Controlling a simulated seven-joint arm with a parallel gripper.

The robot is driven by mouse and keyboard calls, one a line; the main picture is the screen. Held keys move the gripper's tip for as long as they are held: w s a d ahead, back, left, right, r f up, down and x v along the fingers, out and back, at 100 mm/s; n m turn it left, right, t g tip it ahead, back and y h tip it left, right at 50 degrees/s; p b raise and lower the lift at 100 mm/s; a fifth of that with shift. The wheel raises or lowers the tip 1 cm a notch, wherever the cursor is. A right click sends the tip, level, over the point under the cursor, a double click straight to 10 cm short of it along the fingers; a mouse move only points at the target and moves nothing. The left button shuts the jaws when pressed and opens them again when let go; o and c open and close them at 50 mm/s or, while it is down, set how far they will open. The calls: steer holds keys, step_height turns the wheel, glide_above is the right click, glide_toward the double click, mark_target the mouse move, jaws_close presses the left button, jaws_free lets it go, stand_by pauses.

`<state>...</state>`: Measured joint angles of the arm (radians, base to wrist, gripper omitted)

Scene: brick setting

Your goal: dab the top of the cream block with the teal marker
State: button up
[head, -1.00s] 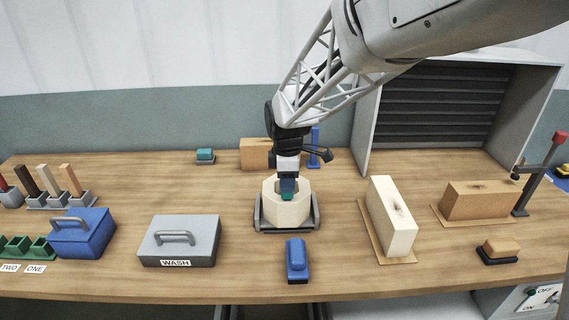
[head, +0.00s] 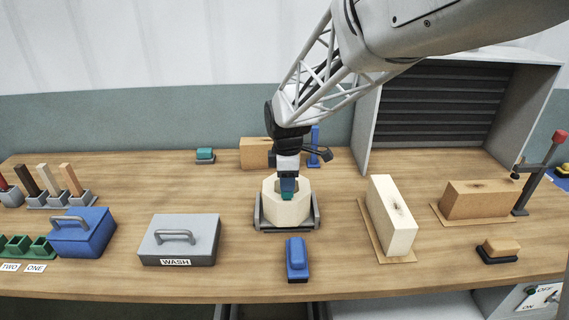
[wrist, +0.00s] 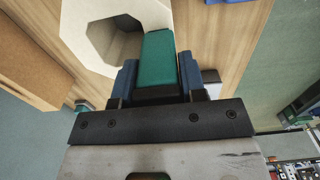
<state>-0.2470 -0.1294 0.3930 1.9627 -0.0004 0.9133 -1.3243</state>
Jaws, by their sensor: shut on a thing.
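My gripper (head: 288,184) is shut on a teal marker (wrist: 160,62), a block held between blue jaws in the wrist view. Its teal lower end (head: 287,196) shows in the head view at the cream octagonal block (head: 285,213). That block is hollow and sits in a grey cradle; its opening and rim (wrist: 72,30) show in the wrist view. The marker overlaps the rim there; I cannot tell whether they touch.
A blue block (head: 297,258) stands in front of the cradle. A grey WASH box (head: 180,240) and a blue box (head: 82,232) are left. A tan block (head: 480,200), a red-topped post (head: 540,175) and a shuttered cabinet (head: 440,105) are right. A teal-topped pad (head: 205,155) is behind.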

stand_by(0.5)
steer(key=shift+r, duration=3.5)
